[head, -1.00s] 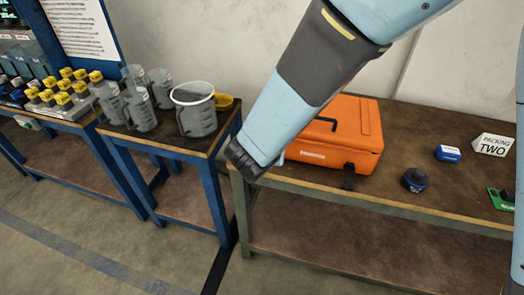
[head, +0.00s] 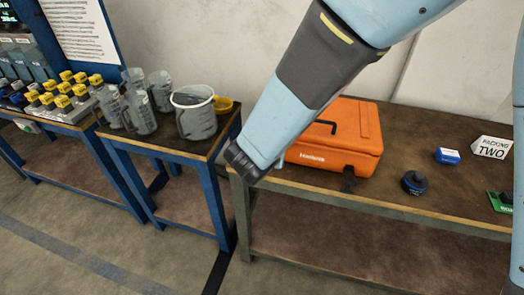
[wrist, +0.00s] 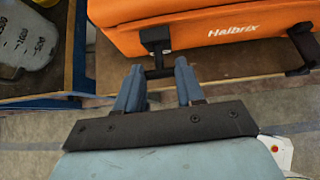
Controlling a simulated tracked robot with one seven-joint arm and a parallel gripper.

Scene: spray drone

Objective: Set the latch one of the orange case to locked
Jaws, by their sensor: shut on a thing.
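The orange case (head: 362,128) lies closed on the brown bench, with a black handle on its lid. In the wrist view its front (wrist: 205,27) carries the name Halbrix. A black left latch (wrist: 157,42) hangs from the lid edge, its lower crossbar between my fingertips. My gripper (wrist: 160,73) is shut on this latch, just in front of the case. The right latch (wrist: 302,48) hangs down the front, and also shows in the head view (head: 348,179). In the head view my forearm hides the left latch and the gripper. No latch number is readable.
A blue-framed table with a white-rimmed bucket (head: 194,116) and clear jugs (head: 139,111) stands close left.

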